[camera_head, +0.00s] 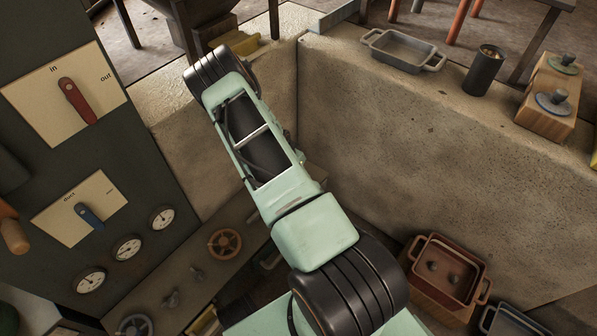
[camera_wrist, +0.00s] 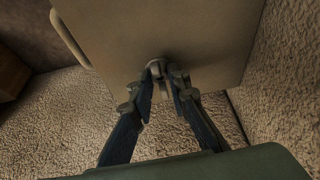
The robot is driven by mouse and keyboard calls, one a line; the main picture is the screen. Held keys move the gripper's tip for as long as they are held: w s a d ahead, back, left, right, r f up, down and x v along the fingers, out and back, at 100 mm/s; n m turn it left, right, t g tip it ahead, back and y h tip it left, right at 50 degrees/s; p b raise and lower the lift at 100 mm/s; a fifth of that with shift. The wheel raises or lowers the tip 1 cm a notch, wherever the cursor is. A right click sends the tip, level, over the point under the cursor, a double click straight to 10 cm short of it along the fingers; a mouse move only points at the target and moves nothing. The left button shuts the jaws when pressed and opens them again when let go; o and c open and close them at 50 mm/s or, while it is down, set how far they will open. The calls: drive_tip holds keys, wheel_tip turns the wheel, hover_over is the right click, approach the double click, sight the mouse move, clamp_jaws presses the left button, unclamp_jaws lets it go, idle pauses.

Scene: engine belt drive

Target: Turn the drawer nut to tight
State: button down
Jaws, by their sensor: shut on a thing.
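In the wrist view, a pale panel (camera_wrist: 205,45), which looks like the drawer front, fills the upper middle. A small grey metal nut (camera_wrist: 156,67) sticks out from its lower part. My gripper (camera_wrist: 161,84) has one finger on each side of the nut and is shut on it. The fingertips partly hide the nut, and I cannot read its turn position. In the head view my arm reaches to the upper left, and my gripper and the nut are hidden there.
Rough stone walls (camera_wrist: 275,70) stand close to the panel. In the head view, a dark panel carries a red lever (camera_head: 78,101), a blue lever (camera_head: 90,217) and several gauges. A grey tray (camera_head: 402,50) and black cup (camera_head: 484,70) stand on the ledge. Red pans (camera_head: 447,268) sit lower right.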

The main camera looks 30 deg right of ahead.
drive_tip(key=shift+m, duration=0.4)
drive_tip(key=c, duration=1.8)
unclamp_jaws()
drive_tip(key=shift+c, duration=0.2)
drive_tip(key=shift+a, duration=0.1)
drive_tip(key=v, duration=1.2)
drive_tip(key=shift+w, duration=0.15)
